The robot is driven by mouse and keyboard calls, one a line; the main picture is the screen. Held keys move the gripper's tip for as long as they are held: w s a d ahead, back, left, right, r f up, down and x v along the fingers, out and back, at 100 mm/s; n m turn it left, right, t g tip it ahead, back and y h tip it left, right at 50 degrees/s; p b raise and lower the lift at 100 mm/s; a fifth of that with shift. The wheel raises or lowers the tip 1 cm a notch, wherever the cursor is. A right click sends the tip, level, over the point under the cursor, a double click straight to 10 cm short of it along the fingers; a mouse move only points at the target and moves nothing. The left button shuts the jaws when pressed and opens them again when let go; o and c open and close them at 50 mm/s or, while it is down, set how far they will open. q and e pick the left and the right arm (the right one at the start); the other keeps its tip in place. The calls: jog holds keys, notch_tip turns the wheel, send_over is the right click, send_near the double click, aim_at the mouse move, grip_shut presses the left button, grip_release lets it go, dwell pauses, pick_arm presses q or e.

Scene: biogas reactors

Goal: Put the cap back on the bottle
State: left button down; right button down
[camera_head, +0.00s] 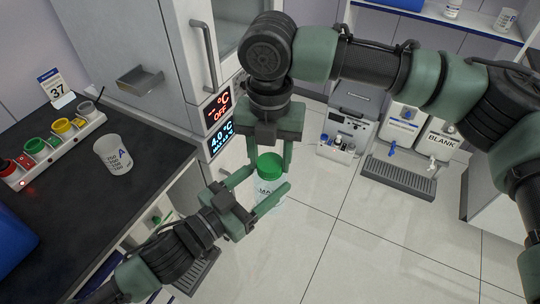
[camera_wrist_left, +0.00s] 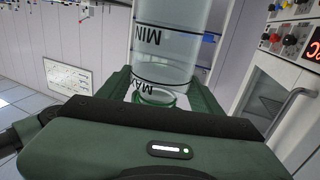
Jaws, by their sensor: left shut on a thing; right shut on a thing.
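A clear bottle (camera_head: 267,189) with dark printed marks is held upright above the floor. My left gripper (camera_head: 257,189) is shut around its body. In the left wrist view the bottle (camera_wrist_left: 178,45) shows upside down, with MIN and MAX marks and a greenish ring at its neck end. The green cap (camera_head: 270,162) is directly over the bottle's top, between the fingers of my right gripper (camera_head: 269,158), which comes from above and is shut on it. The cap looks in line with the bottle. Whether it touches or is seated on the neck cannot be told.
A cabinet (camera_head: 130,50) with temperature displays stands close behind the grippers. Dispensers (camera_head: 400,130) stand at the back right. The floor at lower right is clear.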

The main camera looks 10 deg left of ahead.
jog(key=m, duration=0.6)
jog(key=shift+m, duration=0.4)
jog(key=m, duration=1.4)
jog(key=shift+m, duration=0.3)
jog(key=m, duration=0.4)
jog(key=shift+m, duration=0.3)
jog(key=m, duration=0.4)
jog(key=c, duration=0.7)
grip_release()
